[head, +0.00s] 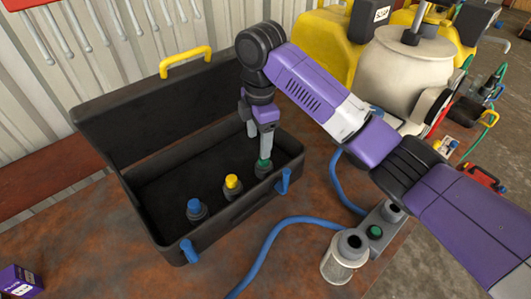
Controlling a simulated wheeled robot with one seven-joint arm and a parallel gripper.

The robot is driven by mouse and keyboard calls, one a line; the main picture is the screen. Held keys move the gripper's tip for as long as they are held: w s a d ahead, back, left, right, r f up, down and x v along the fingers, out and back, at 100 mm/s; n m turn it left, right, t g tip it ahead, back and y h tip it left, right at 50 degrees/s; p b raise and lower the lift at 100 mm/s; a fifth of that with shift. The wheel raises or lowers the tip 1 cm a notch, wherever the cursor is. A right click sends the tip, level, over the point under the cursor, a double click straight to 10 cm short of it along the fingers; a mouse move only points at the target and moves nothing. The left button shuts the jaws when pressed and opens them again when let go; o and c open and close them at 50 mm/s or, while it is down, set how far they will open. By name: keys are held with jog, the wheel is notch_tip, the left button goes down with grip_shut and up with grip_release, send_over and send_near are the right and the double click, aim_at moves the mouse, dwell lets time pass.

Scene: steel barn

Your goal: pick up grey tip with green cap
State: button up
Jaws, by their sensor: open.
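The grey tip with the green cap (263,170) stands in the right part of the open black case (225,213). My gripper (264,152) points down into the case from above, with its fingers at the green cap. The gripper is open. The fingers partly cover the cap, and I cannot tell whether they touch it. A grey tip with a yellow cap (232,185) and a grey tip with a blue cap (196,210) stand to its left in the same case.
The case's raised lid (150,110) stands behind the tips, and blue latches (283,180) are at its front. A beige tank (405,70) is at the back right.

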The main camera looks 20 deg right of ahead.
aim_at(264, 165)
jog(key=shift+s+d+r, duration=0.1)
jog(key=shift+d, duration=0.4)
jog(key=shift+d+f, duration=0.1)
jog(key=shift+f, duration=0.15)
jog(key=shift+s+f+p, duration=0.15)
jog(key=shift+f+p, duration=0.35)
jog(key=shift+f, duration=1.3)
jog(key=shift+s+f+p, duration=0.1)
jog(key=shift+f+p, duration=0.4)
jog(key=shift+f, duration=1.25)
grip_shut()
